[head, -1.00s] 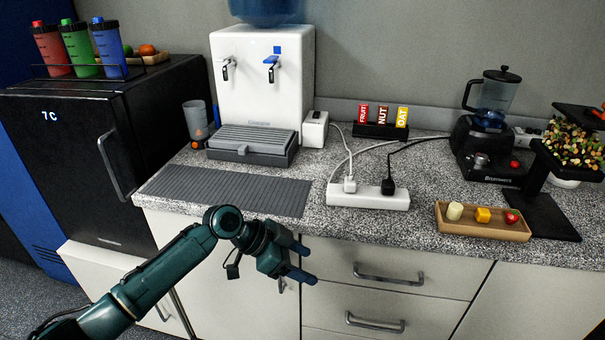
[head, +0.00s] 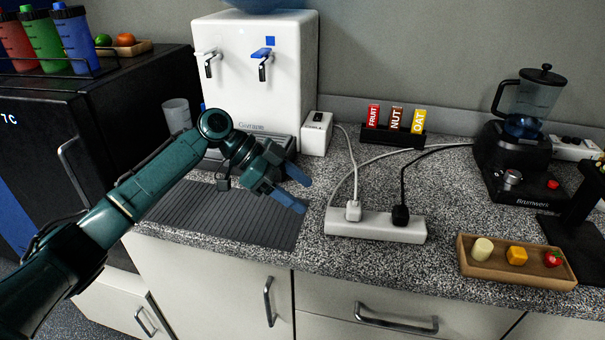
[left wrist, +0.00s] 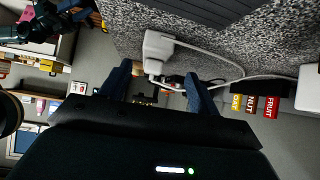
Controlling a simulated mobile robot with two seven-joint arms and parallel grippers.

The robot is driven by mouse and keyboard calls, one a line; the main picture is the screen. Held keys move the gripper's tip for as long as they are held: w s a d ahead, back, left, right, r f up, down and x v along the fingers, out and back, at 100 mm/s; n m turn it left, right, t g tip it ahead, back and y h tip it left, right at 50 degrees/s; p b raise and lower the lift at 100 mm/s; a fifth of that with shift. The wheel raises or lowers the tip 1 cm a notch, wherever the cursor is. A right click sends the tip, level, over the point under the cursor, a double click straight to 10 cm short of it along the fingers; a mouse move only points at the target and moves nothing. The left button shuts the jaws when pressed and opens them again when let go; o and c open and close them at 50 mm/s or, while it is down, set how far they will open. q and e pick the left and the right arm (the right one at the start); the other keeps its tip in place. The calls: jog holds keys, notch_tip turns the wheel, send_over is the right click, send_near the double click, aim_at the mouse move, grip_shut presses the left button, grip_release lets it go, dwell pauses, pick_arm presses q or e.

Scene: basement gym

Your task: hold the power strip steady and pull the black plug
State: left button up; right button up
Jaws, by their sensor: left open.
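The white power strip (head: 375,226) lies on the speckled counter near its front edge. A white plug (head: 353,211) stands in its left part and the black plug (head: 400,215) stands in it to the right, each with its cord running back. My left gripper (head: 301,191) is open and empty, above the counter just left of the strip. In the left wrist view, the strip (left wrist: 157,46) shows beyond the open fingers (left wrist: 160,85), and the black plug is mostly hidden there.
A white water dispenser (head: 255,75) and grey ribbed mat (head: 225,215) are at left. A white box (head: 317,134) and bar holder (head: 391,136) stand behind the strip. A wooden tray (head: 515,262) with food pieces and a blender (head: 520,160) are at right.

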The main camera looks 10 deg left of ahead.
aim_at(331, 214)
pick_arm(q)
jog(key=shift+d+f, duration=0.1)
jog(key=shift+d, duration=0.05)
jog(key=shift+s+d+f, duration=0.1)
jog(key=shift+s+d, duration=0.05)
jog(key=shift+d, duration=0.05)
jog(key=b+x, duration=0.1)
jog(key=x, duration=0.2)
jog(key=b+x, duration=0.2)
jog(key=x, duration=0.2)
jog(key=shift+a+b, duration=0.1)
jog(key=shift+b, duration=0.2)
jog(key=shift+b+x, duration=0.4)
jog(key=shift+x, duration=0.55)
pick_arm(e)
jog(key=f, duration=0.1)
jog(key=f+m, duration=0.1)
jog(key=shift+s+a+f, duration=0.2)
jog(key=shift+s+f, duration=0.05)
jog(key=shift+f, duration=0.1)
jog(key=shift+s, duration=0.1)
pick_arm(q)
jog(key=c, duration=0.9)
jog(key=shift+c, duration=0.2)
jog(key=shift+f, duration=0.1)
